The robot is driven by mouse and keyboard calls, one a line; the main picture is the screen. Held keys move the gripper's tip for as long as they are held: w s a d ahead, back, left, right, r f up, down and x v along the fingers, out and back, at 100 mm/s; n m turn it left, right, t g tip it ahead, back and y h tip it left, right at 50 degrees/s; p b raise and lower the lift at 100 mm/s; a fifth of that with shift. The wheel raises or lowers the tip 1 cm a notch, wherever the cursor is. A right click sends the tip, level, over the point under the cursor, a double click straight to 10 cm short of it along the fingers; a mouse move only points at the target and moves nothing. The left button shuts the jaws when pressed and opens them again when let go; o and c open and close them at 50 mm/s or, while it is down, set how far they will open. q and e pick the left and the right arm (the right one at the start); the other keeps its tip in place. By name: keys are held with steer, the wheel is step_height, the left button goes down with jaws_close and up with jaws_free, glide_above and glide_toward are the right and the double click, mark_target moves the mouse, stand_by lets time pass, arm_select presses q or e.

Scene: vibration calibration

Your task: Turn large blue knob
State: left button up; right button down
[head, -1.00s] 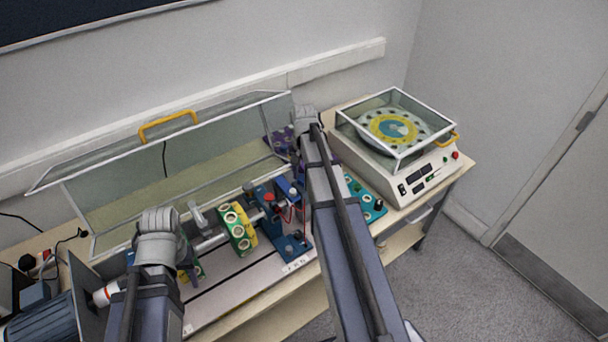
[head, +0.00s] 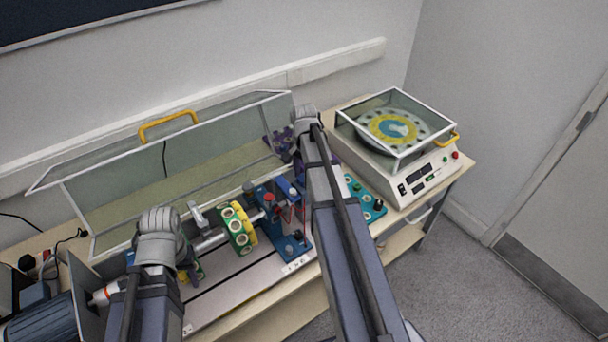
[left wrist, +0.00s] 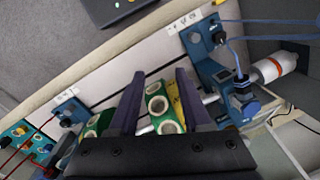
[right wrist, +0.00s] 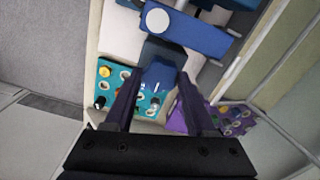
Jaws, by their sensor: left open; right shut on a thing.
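The large blue knob (right wrist: 161,56) appears as a dark blue block in the right wrist view. My right gripper (right wrist: 160,76) is shut on it, with one finger at each side. In the head view my right forearm hides this grip. My left gripper (left wrist: 158,80) is open in the left wrist view. The green and yellow disc (left wrist: 158,104) shows between its fingers; I cannot tell whether they touch it. The disc also shows in the head view (head: 236,229), to the right of my left wrist.
A glass-lidded machine (head: 421,181) stands at the right end of the table. A clear cover with a yellow handle (head: 168,125) stands open behind the rig. Blue brackets (head: 291,245) stand near my right arm.

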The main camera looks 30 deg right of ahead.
mark_target(304, 177)
steer(key=shift+c, duration=1.1)
jaws_free()
steer(key=shift+r, duration=0.1)
step_height(304, 177, up, 8)
steer(key=p, duration=0.8)
steer(key=shift+f, duration=0.2)
